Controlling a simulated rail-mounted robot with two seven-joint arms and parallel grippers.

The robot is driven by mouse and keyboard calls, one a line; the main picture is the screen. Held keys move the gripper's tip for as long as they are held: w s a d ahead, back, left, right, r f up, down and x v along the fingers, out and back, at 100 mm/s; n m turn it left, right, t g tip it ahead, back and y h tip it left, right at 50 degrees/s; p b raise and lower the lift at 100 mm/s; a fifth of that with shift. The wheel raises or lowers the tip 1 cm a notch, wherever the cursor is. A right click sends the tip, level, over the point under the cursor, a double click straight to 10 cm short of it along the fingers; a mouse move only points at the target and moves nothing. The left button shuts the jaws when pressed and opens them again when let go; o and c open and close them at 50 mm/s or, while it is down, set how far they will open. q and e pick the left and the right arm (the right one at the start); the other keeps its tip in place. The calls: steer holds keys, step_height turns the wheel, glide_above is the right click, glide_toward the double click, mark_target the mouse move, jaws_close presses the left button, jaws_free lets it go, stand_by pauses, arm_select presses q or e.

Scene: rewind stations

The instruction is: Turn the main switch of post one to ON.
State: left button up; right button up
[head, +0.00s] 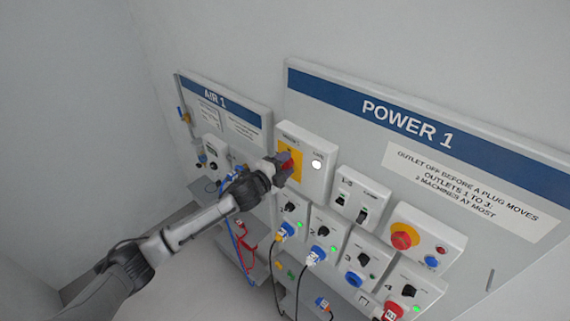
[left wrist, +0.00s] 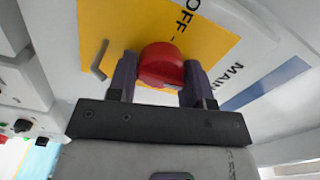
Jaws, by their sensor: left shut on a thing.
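The main switch is a red rotary knob (left wrist: 161,65) on a yellow plate (left wrist: 105,35) lettered OFF, with MAIN on the white box beside it. My left gripper (left wrist: 160,80) is shut on the red knob, one finger on each side. In the head view my left gripper (head: 284,170) reaches the switch box (head: 312,148) at the upper left of the POWER 1 panel (head: 400,108) and covers most of the knob. Which way the knob points is hard to tell. A round white lamp (head: 316,164) sits on the same box. My right gripper is not in view.
Below are numbered outlet boxes (head: 327,231) with black knobs, green lights and some plugged cables. A breaker box (head: 360,196) and a red emergency button on yellow (head: 403,236) are to the right. The AIR 1 panel (head: 225,108) with hoses stands left.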

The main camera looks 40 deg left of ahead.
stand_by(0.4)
arm_select(q)
steer(key=o, duration=0.8)
steer(key=shift+c, duration=0.2)
steer(key=shift+o, duration=0.6)
steer(key=shift+f, duration=0.1)
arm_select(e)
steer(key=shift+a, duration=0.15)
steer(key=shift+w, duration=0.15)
